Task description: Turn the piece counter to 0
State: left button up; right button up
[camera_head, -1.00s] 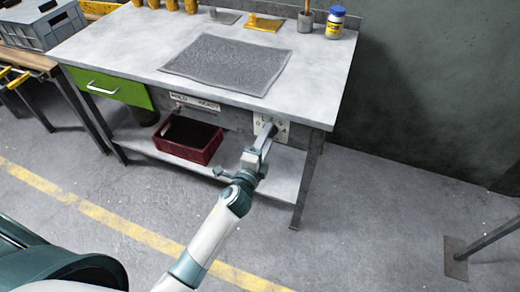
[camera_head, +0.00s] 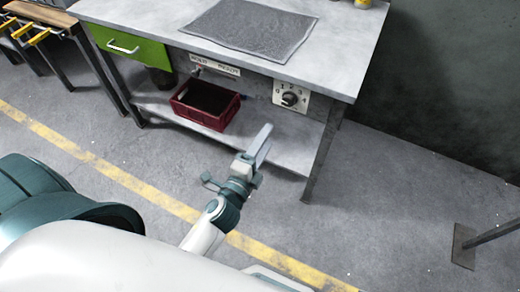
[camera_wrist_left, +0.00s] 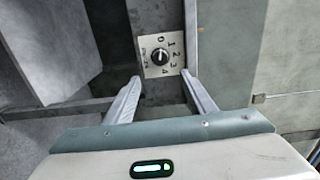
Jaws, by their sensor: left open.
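The piece counter is a black round knob (camera_head: 289,99) on a white plate (camera_head: 305,104) with digits 0 to 4, on the front of the workbench below its top. In the left wrist view the knob (camera_wrist_left: 160,57) lies ahead, between the two fingers in the picture. I cannot tell surely which digit its pointer marks. My left gripper (camera_head: 264,140) is open and empty, apart from the knob, lower and nearer to me. Its fingers also show in the left wrist view (camera_wrist_left: 161,76). My right gripper is not in view.
The workbench (camera_head: 345,75) carries a grey mat (camera_head: 250,30). A red crate (camera_head: 205,104) stands on its lower shelf, left of the counter. A green drawer (camera_head: 130,46) is at the left. The floor in front is clear, with a yellow line (camera_head: 130,180).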

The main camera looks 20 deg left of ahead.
pick_arm(q)
jog(key=s, duration=0.3)
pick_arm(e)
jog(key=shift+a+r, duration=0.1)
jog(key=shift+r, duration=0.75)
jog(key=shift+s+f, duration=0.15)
pick_arm(q)
jog(key=s+f+n+g+p, duration=0.2)
jog(key=f+n+g, duration=0.15)
jog(key=f, duration=0.65)
jog(key=s+f+n+g+p, duration=0.2)
jog(key=f+n, duration=0.2)
jog(key=f, duration=0.5)
jog(key=s+f+n+g+p, duration=0.3)
jog(key=s+f+n+g, duration=0.4)
jog(key=s+f, duration=0.9)
notch_tip(320, 180, down, 3)
jog(key=shift+d+n+h, duration=0.15)
jog(key=shift+n+h, duration=0.15)
jog(key=shift+n, duration=0.45)
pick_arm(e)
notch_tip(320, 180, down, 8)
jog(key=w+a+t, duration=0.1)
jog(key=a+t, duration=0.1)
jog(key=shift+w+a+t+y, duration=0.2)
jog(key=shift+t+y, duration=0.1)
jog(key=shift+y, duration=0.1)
